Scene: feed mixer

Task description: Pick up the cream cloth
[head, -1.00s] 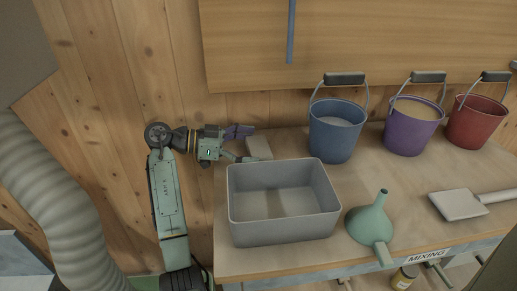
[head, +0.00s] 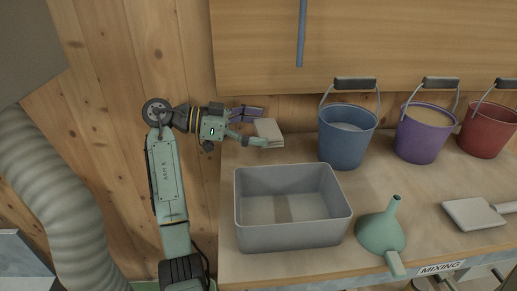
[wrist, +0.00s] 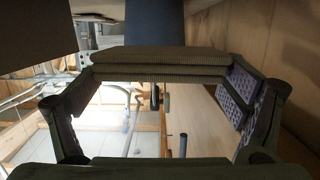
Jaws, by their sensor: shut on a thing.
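The cream cloth (head: 268,130) is a small folded block in the head view, behind the grey bin. My gripper (head: 261,127) reaches in from the left and is shut on it, one finger above and one below in the picture. The cloth appears raised a little off the bench. In the wrist view the folded cloth (wrist: 160,63) spans between the finger pads, its layered edge facing the camera.
The grey bin (head: 292,238) stands on the wooden bench (head: 350,205) just in front. The blue bucket (head: 345,143) is close to the right of the cloth, with purple (head: 422,140) and red (head: 487,135) buckets beyond. A green funnel (head: 380,235) and a scoop (head: 470,213) lie on the right.

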